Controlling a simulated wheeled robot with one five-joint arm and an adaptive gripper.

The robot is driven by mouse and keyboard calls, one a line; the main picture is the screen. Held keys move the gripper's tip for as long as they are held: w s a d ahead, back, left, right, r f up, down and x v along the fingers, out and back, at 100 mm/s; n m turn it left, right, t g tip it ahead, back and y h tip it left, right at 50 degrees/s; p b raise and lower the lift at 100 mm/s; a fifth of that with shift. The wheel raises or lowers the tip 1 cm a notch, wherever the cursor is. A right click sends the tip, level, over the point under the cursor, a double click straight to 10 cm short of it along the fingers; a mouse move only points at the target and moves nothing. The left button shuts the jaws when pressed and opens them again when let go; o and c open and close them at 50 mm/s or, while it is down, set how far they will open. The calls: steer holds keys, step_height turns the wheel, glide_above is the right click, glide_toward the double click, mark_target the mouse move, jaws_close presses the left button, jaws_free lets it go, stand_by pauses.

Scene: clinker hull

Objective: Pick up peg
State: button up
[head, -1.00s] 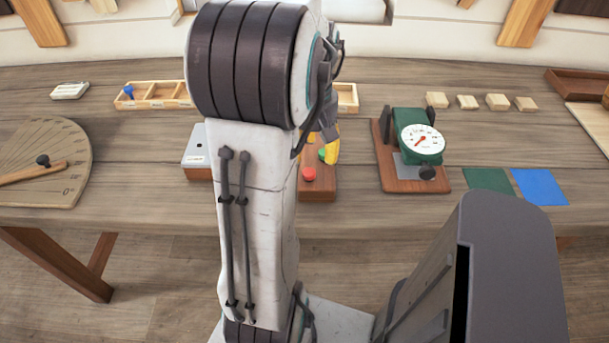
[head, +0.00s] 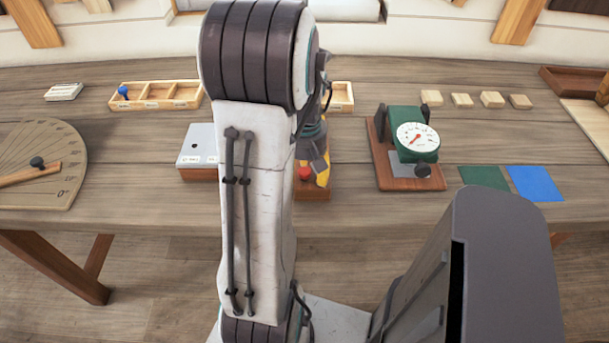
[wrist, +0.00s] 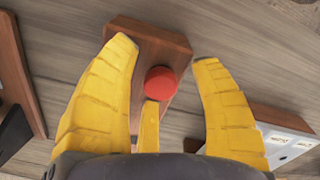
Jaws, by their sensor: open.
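A red peg with a round top (wrist: 161,82) stands on a brown wooden block (wrist: 150,38), near the block's front end. The red peg also shows in the head view (head: 304,173), beside my gripper. My gripper (wrist: 165,52) is open, with one yellow finger on each side of the red peg and apart from it. A narrow yellow strip lies just below the red peg in the wrist view; I cannot tell whether it is a third finger. My arm hides much of the block in the head view.
A gauge on a brown base (head: 407,184) stands right of the block. A grey-topped box (head: 199,141) is close on the left. A divided tray with a blue peg (head: 123,91) is behind. Green and blue squares (head: 535,184) lie right.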

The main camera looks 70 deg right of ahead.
steer(key=shift+c, duration=0.2)
steer(key=c, duration=0.8)
steer(key=shift+c, duration=0.3)
steer(key=shift+r, duration=0.1)
